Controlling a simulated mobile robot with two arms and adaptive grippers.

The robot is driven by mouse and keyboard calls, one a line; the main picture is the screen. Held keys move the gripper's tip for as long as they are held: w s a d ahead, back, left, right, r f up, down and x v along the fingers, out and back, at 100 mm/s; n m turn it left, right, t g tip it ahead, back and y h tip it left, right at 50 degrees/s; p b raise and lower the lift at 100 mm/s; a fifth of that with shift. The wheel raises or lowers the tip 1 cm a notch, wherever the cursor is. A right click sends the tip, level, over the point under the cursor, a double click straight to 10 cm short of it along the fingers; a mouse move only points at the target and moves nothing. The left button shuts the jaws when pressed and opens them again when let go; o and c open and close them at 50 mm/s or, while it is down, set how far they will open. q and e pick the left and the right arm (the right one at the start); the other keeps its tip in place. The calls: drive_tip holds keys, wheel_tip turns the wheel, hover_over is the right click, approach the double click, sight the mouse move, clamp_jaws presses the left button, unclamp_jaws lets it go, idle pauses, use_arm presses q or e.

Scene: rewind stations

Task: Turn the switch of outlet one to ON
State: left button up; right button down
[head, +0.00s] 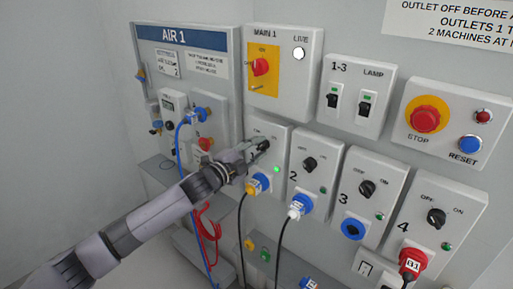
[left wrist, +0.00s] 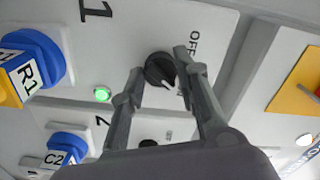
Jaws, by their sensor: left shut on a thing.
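Outlet one (head: 270,136) is a pale box on the panel. Its black switch knob (left wrist: 160,70) sits between the two fingers of my left gripper (left wrist: 159,64), which is shut on it. In the left wrist view the knob's white mark points to the lower right, away from the OFF label (left wrist: 195,43) and toward a label mostly hidden by a finger. The outlet's green lamp (left wrist: 102,94) is lit, and shows in the head view too (head: 277,169). In the head view my left gripper (head: 258,147) covers part of the box. My right gripper is not in view.
A blue and yellow plug (head: 257,184) marked R1 sits in outlet one, below the gripper. The MAIN 1 box (head: 284,104) is above. Cables hang below.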

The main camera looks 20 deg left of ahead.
use_arm(q)
drive_tip(key=shift+m, duration=0.7)
drive_tip(key=shift+f, duration=0.1)
drive_tip(key=o, duration=1.2)
drive_tip(key=shift+c, duration=0.2)
drive_tip(key=v, duration=1.2)
